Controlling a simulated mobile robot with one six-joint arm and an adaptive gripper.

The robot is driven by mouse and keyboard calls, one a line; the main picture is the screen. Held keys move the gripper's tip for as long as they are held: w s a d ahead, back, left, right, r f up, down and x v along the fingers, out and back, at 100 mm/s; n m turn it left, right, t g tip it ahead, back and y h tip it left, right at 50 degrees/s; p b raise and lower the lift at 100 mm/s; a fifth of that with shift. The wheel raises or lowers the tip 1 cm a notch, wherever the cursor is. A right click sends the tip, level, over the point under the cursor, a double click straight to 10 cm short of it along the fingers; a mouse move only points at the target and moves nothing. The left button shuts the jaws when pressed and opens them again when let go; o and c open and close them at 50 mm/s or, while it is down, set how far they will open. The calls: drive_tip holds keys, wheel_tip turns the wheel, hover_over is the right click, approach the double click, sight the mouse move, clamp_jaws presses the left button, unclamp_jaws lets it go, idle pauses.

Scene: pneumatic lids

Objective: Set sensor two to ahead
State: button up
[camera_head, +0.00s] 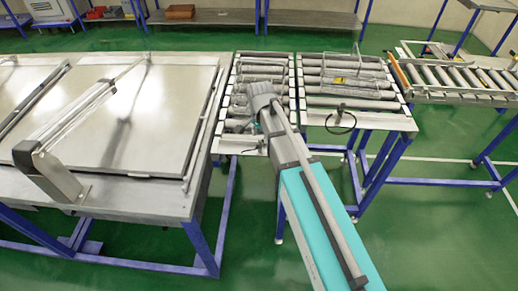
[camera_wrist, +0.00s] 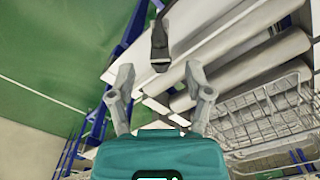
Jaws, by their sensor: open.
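A small dark sensor (camera_wrist: 160,45) with a light tip stands at the conveyor's edge in the wrist view, in line with the gap between my fingers and a little beyond them. My gripper (camera_wrist: 159,72) is open and empty, its two grey fingers spread wide apart. In the head view my own arm mostly hides the gripper at the front end of the left roller conveyor (camera_head: 225,143). Another dark sensor-like part (camera_head: 340,118) with a looped black cable sits at the front of the right roller conveyor (camera_head: 312,115). I see no number or direction marking on either.
A wire basket (camera_wrist: 262,118) lies on the rollers right of my fingers; another wire basket (camera_head: 345,70) is on the right conveyor. A steel table (camera_head: 150,190) with lids stands left. A further roller conveyor (camera_head: 465,97) is at far right. Green floor is free in front.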

sight(260, 141)
drive_tip(key=shift+f+b, duration=2.25)
drive_tip(key=shift+f, duration=0.35)
